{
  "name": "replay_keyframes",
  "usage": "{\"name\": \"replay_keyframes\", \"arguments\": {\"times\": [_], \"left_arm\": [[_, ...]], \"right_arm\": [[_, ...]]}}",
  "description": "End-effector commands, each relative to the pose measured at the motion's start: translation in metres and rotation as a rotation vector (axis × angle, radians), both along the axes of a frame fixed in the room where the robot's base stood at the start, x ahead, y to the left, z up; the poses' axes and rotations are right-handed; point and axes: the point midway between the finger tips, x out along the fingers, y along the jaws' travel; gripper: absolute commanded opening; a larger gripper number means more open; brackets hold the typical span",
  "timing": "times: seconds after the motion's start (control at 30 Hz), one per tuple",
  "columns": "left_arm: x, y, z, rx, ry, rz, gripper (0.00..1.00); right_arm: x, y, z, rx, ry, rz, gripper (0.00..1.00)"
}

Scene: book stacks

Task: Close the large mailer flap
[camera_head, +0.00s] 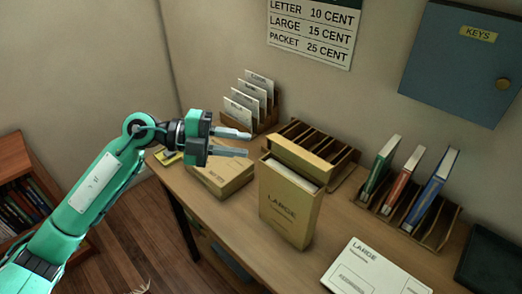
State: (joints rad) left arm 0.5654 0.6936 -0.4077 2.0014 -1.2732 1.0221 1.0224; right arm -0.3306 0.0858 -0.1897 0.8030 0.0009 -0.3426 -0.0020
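The large mailer (289,207) is a tan upright box marked LARGE, standing near the middle of the desk. Its flap (301,157) is raised at the back of the top opening, and pale contents show inside. My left gripper (250,143) is to the left of the mailer's top, above the desk. Its two fingers point right and are apart, with nothing visible between them. It appears apart from the flap. My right gripper is not in view.
A flat tan box (222,177) lies left of the mailer. Behind stand a letter holder (264,122) and an empty slotted rack (343,163). A book rack (435,238) and a white LARGE sheet (372,272) are at right. Some desk front (247,226) is bare.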

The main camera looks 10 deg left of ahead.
Motion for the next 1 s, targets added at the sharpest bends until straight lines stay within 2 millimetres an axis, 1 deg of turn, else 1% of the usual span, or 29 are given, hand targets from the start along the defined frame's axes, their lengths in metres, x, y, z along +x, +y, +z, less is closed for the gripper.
{"name": "replay_keyframes", "arguments": {"times": [0.03,0.1,0.2,0.33,0.5,0.57,0.63,0.73,0.87,0.97,1.0], "left_arm": [[-0.001,0.008,-0.001,0.001,0.001,0.002,0.25],[-0.002,0.015,0.001,0.001,0.002,0.002,0.25],[-0.003,0.021,0.003,0.000,0.001,0.001,0.25],[-0.003,0.024,0.004,-0.001,0.001,-0.001,0.25],[-0.003,0.024,0.005,-0.001,0.001,-0.001,0.25],[-0.003,0.023,0.005,-0.001,0.001,0.000,0.25],[-0.003,0.023,0.005,-0.001,0.001,0.000,0.25],[-0.004,0.022,0.005,-0.010,0.000,0.001,0.25],[-0.006,0.013,0.009,-0.110,-0.001,0.018,0.25],[-0.009,0.004,0.019,-0.271,-0.002,0.064,0.25],[-0.009,0.002,0.024,-0.348,0.002,0.094,0.25]], "right_arm": [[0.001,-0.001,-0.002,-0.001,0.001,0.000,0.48],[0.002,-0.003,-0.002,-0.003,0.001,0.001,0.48],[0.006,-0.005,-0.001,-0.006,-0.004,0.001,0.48],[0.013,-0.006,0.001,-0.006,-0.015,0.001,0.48],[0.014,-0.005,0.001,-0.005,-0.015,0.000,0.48],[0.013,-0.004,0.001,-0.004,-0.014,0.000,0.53],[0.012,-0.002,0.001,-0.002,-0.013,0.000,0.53],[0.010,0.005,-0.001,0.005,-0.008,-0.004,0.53],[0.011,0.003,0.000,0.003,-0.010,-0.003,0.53],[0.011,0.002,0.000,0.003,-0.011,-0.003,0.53],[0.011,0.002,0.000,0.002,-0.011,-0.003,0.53]]}}
